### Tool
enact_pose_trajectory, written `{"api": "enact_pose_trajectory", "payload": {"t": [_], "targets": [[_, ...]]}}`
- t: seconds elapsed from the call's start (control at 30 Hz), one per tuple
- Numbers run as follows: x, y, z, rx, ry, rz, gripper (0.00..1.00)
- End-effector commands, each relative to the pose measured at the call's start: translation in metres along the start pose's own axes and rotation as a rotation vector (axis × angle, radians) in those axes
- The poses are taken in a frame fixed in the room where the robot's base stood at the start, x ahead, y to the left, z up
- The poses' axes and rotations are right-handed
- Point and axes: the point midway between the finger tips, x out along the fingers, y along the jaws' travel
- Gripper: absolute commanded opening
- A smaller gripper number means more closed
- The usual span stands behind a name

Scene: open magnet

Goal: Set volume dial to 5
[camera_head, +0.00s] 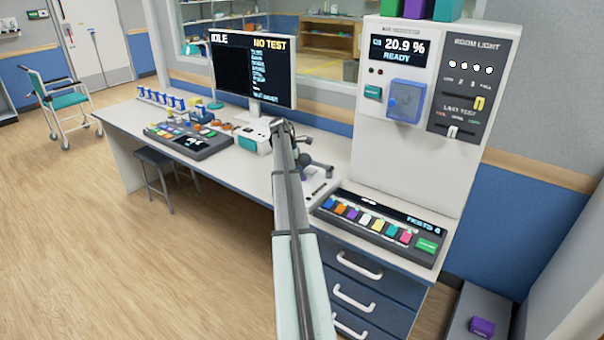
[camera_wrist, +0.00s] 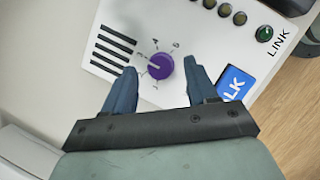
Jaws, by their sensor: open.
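The purple volume dial (camera_wrist: 160,66) sits on a white panel (camera_wrist: 85,22) in the wrist view. Its white mark points toward the left of the picture. My gripper (camera_wrist: 161,70) is open, with one blue finger on each side of the dial. I see a gap between each finger and the dial and cannot tell the height between them. In the head view I cannot make out the dial; my arm covers part of the desk there.
On the panel, a blue talk button (camera_wrist: 235,83) lies close to the right finger. A green link lamp (camera_wrist: 264,34) and dark slots (camera_wrist: 113,45) are nearby. In the head view, a monitor (camera_head: 252,70) and a tall white cabinet (camera_head: 405,155) stand on the desk.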

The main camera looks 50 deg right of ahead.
Motion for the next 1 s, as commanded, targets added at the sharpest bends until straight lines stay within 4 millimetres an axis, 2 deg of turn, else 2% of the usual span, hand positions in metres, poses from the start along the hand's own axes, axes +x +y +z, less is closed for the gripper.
{"api": "enact_pose_trajectory", "payload": {"t": [0.2,0.57,1.0], "targets": [[0.017,0.000,0.000,0.000,0.000,0.000,0.58],[0.021,0.000,0.000,0.000,0.000,0.000,0.58],[0.020,0.000,0.000,0.000,0.000,0.000,0.16]]}}
